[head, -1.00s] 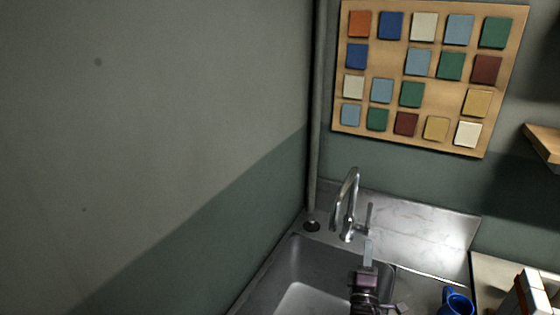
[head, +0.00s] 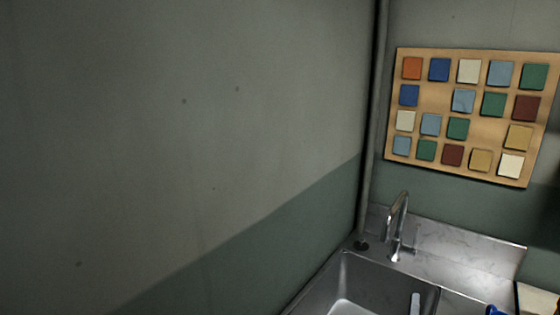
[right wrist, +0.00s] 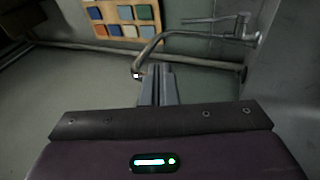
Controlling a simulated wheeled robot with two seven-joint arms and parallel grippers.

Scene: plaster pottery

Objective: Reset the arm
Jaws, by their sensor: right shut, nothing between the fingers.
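Only the tip of my right gripper (head: 415,303) shows at the bottom of the head view, over the sink. In the right wrist view its two grey fingers (right wrist: 157,88) are together with nothing held between them. The steel sink (head: 395,282) is at the bottom right of the head view. The curved faucet (head: 399,222) stands behind it, and it also shows behind the fingers in the right wrist view (right wrist: 185,36). My left gripper is not in view.
A wooden board of coloured tiles (head: 434,98) hangs on the wall above the sink. A bit of a blue object (head: 493,311) shows at the bottom edge, right of the sink. A bare grey and green wall (head: 180,150) fills the left side.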

